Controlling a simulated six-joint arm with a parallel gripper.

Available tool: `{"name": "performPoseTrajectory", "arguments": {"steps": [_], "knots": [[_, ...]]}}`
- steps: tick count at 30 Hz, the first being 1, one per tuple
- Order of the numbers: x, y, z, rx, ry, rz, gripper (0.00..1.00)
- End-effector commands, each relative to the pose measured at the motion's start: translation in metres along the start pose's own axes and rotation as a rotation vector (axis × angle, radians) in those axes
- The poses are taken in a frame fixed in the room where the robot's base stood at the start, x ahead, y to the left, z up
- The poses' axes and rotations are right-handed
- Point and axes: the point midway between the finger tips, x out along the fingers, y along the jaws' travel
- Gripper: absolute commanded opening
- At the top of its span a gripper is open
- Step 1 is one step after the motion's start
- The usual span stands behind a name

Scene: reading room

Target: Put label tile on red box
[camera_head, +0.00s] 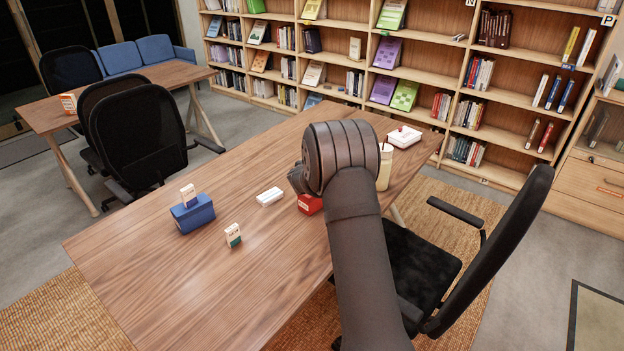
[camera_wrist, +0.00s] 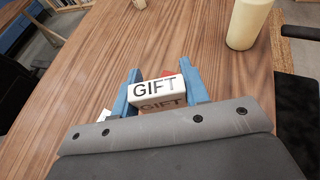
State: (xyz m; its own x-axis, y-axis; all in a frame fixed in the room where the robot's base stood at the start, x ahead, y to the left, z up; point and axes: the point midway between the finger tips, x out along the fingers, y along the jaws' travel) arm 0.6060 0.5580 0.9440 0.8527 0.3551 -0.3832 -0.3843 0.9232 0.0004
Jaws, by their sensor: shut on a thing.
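The label tile (camera_wrist: 159,94) is a white block with "GIFT" in dark letters. In the wrist view, my gripper (camera_wrist: 160,92) is shut on it, with a blue finger at each end. A red box (camera_head: 310,204) sits on the table under my wrist in the head view, partly covered by my arm. A sliver of the red box (camera_wrist: 167,73) shows just behind the tile in the wrist view. I cannot tell whether tile and box touch. The tile is hidden in the head view.
A cream cup (camera_head: 385,168) stands close to my wrist. A white box (camera_head: 404,137) lies at the table's far end. A white block (camera_head: 270,196), a green-and-white carton (camera_head: 233,235) and a blue box (camera_head: 193,214) with a small carton on top are to the left. The front table is clear.

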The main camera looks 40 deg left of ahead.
Motion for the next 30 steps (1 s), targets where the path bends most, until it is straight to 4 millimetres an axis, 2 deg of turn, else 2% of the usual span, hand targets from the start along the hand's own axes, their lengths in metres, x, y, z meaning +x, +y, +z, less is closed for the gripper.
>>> {"name": "performPoseTrajectory", "arguments": {"steps": [3,6,16,28,29,30], "knots": [[0.007,0.019,-0.01,0.0,0.0,0.0,0.18],[0.01,0.026,-0.013,0.0,-0.001,0.0,0.18],[0.025,0.027,-0.048,-0.001,0.0,-0.003,0.18],[0.027,0.027,-0.053,0.0,0.0,-0.002,0.18],[0.027,0.027,-0.054,-0.001,0.0,-0.002,0.43],[0.027,0.027,-0.053,0.0,0.0,-0.002,0.51]]}}
